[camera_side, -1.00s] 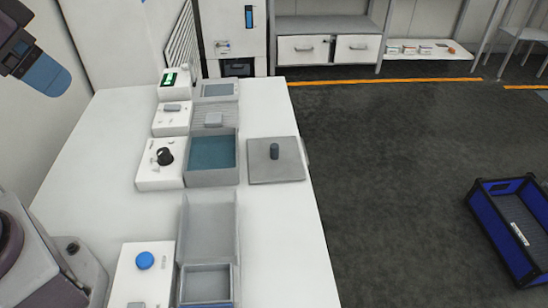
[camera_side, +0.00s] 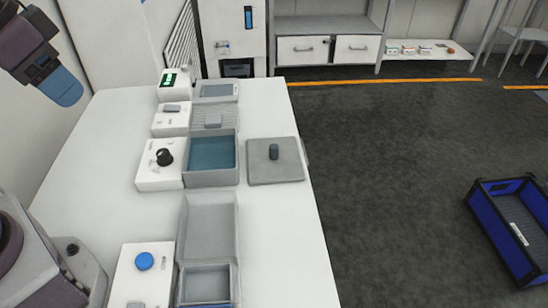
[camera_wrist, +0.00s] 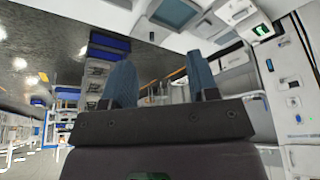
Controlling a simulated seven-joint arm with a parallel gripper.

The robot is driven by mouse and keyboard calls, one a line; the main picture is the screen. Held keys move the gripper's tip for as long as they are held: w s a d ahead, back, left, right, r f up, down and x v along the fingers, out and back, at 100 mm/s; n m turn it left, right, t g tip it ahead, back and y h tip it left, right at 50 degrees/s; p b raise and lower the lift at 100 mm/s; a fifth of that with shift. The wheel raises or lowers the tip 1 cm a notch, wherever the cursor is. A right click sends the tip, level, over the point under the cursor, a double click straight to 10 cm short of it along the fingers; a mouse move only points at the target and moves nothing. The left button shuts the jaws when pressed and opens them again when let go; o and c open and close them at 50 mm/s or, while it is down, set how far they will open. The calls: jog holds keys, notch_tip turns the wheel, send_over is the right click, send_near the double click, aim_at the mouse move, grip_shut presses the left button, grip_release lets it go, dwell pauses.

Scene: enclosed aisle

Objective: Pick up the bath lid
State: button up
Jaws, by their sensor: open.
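The bath lid (camera_side: 262,170) is a flat grey square plate with a dark upright knob (camera_side: 273,152). It lies flat on the white table, just right of the water bath (camera_side: 212,178), whose basin of blue-green water is uncovered. My gripper (camera_side: 66,98) is high at the upper left in the side view, well away from the lid and above the table's left edge. In the wrist view my gripper (camera_wrist: 160,80) shows two blue fingers spread apart with nothing between them.
A grey open-lidded box (camera_side: 208,230) stands in front of the bath, beside a white unit with a blue knob (camera_side: 144,261). Several small instruments stand behind the bath. The table (camera_side: 275,240) is bare in front of the lid. A blue crate (camera_side: 505,225) is on the floor.

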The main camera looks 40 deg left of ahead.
jog(key=w+d+f+g, duration=0.2)
jog(key=w, duration=0.8)
jog(key=n+g, duration=0.2)
jog(key=n, duration=1.6)
send_over(274, 146)
notch_tip(274, 146, down, 17)
notch_tip(274, 146, down, 12)
jog(key=shift+f, duration=0.15)
grip_shut()
